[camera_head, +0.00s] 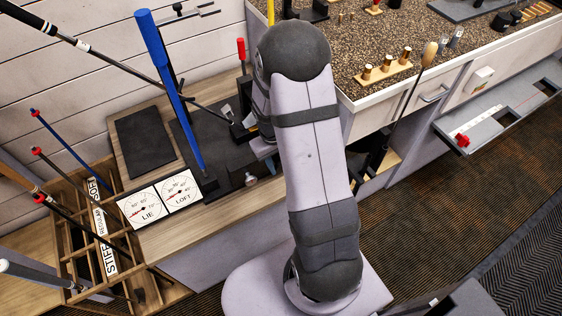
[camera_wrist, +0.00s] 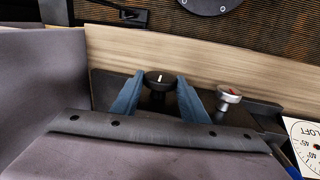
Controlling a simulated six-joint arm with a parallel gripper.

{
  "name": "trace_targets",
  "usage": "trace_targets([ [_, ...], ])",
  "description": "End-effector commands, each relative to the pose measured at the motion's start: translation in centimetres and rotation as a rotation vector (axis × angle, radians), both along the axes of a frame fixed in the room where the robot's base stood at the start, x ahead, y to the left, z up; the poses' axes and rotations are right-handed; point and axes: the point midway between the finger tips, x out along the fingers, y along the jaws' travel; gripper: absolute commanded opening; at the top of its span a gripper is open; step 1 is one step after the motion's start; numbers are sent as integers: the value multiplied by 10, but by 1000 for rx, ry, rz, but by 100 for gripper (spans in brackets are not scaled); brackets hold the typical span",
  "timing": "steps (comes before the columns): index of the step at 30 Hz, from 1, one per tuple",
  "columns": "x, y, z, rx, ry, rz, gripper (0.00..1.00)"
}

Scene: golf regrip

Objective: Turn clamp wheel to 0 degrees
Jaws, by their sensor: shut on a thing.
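In the wrist view, a black round clamp wheel (camera_wrist: 160,80) with a short white mark sits at the near edge of the bench fixture. The white mark points roughly up and down in that picture. The two blue fingers of my gripper (camera_wrist: 160,84) stand on either side of the wheel and are shut on it.
The LIE dial (camera_head: 143,208) and LOFT dial (camera_head: 181,190) lie on the wooden bench, left of the fixture. A blue-gripped club (camera_head: 172,85) stands tilted over the fixture. A rack (camera_head: 95,245) of clubs is at lower left. A granite counter (camera_head: 365,40) is behind my arm.

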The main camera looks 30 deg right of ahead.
Motion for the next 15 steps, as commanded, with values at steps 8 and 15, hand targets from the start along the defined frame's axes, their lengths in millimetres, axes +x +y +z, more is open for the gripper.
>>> trace_targets([
  [8,0,0,0,0,0,1,54],
  [15,0,0,0,1,-1,0,58],
])
